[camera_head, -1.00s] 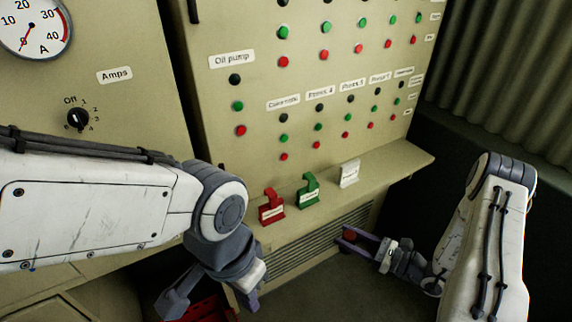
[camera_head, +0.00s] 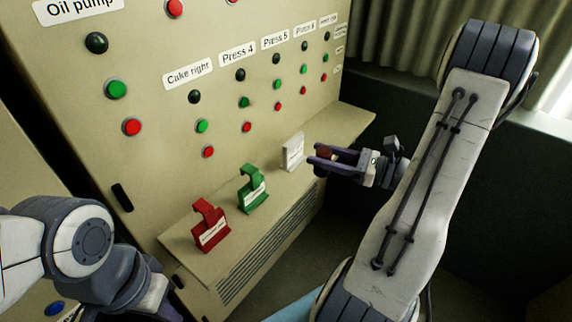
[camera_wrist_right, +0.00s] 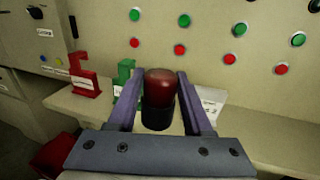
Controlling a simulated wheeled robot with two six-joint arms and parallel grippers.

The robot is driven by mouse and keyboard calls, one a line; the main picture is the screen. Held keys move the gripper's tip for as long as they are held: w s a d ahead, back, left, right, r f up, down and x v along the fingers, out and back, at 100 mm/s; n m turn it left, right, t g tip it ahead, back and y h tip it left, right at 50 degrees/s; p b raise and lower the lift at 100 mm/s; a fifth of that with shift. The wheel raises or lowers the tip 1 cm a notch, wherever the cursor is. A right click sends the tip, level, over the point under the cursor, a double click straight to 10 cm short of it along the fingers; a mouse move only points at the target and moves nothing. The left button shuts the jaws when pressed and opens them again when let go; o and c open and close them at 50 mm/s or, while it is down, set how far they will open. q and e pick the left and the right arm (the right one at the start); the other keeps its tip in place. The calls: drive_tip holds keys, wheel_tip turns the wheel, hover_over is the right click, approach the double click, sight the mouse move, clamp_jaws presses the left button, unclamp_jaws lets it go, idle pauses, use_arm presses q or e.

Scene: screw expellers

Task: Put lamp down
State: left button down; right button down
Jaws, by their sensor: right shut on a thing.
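The lamp (camera_wrist_right: 159,88) has a dark red dome and a black base. My right gripper (camera_wrist_right: 160,90) is shut on it, with a purple finger on either side in the right wrist view. In the head view my right gripper (camera_head: 318,155) holds the lamp (camera_head: 327,153) just off the right part of the panel's ledge (camera_head: 335,130), close to the white tag holder. The lamp's underside is hidden. My left arm comes in at the lower left of the head view, and its fingertips are not clearly visible.
A red holder (camera_head: 209,227), a green holder (camera_head: 252,190) and a white holder (camera_head: 293,151) stand on the ledge. The control panel (camera_head: 150,60) with several buttons rises behind them. The ledge's right end is clear.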

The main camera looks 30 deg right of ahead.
drive_tip(key=w+a+f, duration=0.1)
drive_tip(key=w+f, duration=0.1)
drive_tip(key=w, duration=0.1)
drive_tip(key=w+a+f, duration=0.2)
drive_tip(key=w, duration=0.2)
drive_tip(key=w+a+f+p, duration=0.1)
drive_tip(key=w+f, duration=0.1)
drive_tip(key=w, duration=0.1)
drive_tip(key=shift+w+a+f, duration=0.15)
drive_tip(key=shift+w+f, duration=0.15)
drive_tip(key=shift+f, duration=0.1)
wheel_tip(320, 180, down, 4)
drive_tip(key=shift+r, duration=0.1)
drive_tip(key=shift+f, duration=0.2)
drive_tip(key=c, duration=0.6)
unclamp_jaws()
drive_tip(key=shift+r, duration=0.1)
